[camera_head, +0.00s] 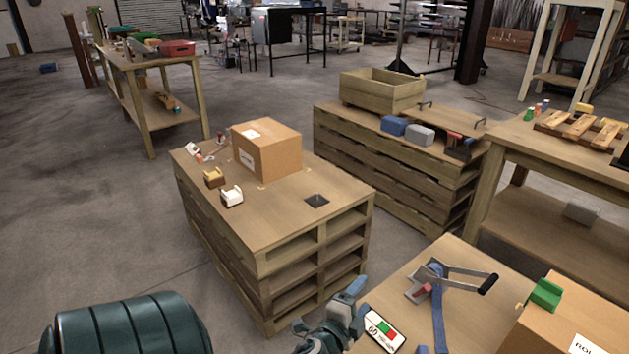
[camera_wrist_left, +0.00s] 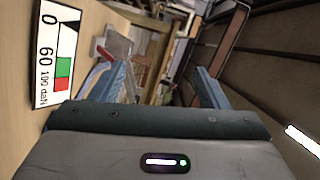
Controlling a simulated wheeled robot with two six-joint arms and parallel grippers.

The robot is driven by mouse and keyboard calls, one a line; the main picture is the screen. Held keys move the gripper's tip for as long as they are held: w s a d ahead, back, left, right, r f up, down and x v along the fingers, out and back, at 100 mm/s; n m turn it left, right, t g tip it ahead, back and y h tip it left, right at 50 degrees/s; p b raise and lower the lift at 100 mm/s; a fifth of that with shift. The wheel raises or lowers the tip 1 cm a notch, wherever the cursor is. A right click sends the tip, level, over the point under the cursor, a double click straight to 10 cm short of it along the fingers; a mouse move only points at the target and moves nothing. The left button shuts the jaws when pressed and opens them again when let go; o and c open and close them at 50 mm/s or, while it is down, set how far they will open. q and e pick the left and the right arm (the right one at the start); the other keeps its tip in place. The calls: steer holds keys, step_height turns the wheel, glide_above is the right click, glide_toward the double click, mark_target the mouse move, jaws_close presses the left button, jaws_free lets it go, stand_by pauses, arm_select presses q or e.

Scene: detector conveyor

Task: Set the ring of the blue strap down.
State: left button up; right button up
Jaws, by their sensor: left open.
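The blue strap (camera_head: 438,318) runs down the near bench from a metal tensioner (camera_head: 430,277) with a black-handled lever. I cannot make out the strap's ring in either view. The tensioner also shows in the left wrist view (camera_wrist_left: 117,45), beyond the fingers. My left gripper (camera_head: 330,309) is beside the left edge of that bench, left of the strap and apart from it. Its blue-grey fingers stand apart in the left wrist view (camera_wrist_left: 165,85), and no object shows between them. My right gripper is not in view.
A cardboard box (camera_head: 575,320) with a green clip (camera_head: 544,295) is to the right. A pallet stack (camera_head: 262,225) carries another carton (camera_head: 266,150) and tape dispensers. Floor lies between the stations.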

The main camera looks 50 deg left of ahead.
arm_select(q)
steer(key=s+d+f+n+g+h, duration=0.1)
steer(key=s+d+f+n+g, duration=0.2)
steer(key=s+f+n+g, duration=0.3)
steer(key=s+d+f+n+g+h, duration=0.2)
steer(key=s+f+n+g, duration=0.3)
steer(key=s, duration=0.8)
step_height(320, 180, down, 5)
steer(key=shift+s+d+r+n+g+h, duration=0.2)
steer(key=shift+d+n+g+h, duration=0.15)
steer(key=shift+d+g, duration=0.7)
